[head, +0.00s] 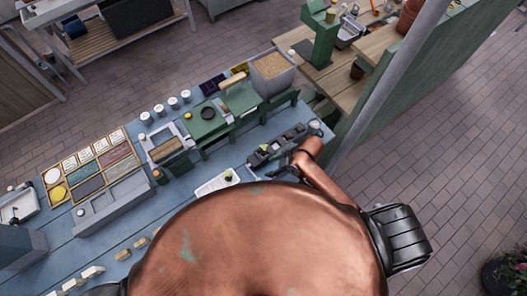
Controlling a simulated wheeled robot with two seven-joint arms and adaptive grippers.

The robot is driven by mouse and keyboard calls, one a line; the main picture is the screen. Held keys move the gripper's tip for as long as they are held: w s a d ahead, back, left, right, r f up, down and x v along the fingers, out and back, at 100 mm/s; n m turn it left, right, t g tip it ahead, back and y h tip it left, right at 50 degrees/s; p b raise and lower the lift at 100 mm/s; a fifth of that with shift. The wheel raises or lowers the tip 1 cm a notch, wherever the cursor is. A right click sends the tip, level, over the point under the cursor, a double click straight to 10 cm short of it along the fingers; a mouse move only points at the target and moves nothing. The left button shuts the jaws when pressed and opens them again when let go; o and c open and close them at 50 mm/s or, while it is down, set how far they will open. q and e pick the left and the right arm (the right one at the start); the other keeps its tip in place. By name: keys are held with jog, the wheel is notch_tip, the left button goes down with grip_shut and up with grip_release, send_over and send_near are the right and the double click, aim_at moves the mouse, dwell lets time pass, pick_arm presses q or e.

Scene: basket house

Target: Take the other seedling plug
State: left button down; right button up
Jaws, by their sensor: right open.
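My right gripper (256,157) is open. It reaches left over the blue bench from my copper forearm. A small yellow-green thing, perhaps a seedling plug (263,147), shows right at its fingers; I cannot tell whether they touch it. A white tray (212,187) lies on the bench just left of and nearer than the gripper. Another small yellow-green thing, perhaps a seedling plug (228,174), shows at its far right end. My copper body hides the near part of the bench. My left gripper is not in view.
A green bench device (210,127) and a grey bin of grainy material (272,68) stand behind the gripper. A wooden sectioned tray (92,163) lies at left, with several small cups (159,109) behind. A green wall (375,90) rises at right.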

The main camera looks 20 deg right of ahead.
jog(key=w+a+n+g, duration=0.1)
jog(key=w+a+n, duration=0.2)
jog(key=a+n, duration=0.1)
jog(key=n+g, duration=0.3)
jog(key=n, duration=0.3)
send_near(264, 151)
jog(key=shift+w+a+f+h, duration=0.1)
jog(key=shift+a+f+h, duration=0.2)
jog(key=shift+f, duration=0.25)
jog(key=shift+x, duration=0.85)
jog(key=p+x, duration=0.1)
jog(key=x, duration=0.1)
jog(key=p+x, duration=0.1)
jog(key=x, duration=0.2)
jog(key=shift+a, duration=0.35)
jog(key=shift+f, duration=0.25)
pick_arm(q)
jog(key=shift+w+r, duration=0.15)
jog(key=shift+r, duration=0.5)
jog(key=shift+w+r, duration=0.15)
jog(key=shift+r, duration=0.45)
pick_arm(e)
jog(key=shift+c, duration=0.2)
jog(key=c, duration=1)
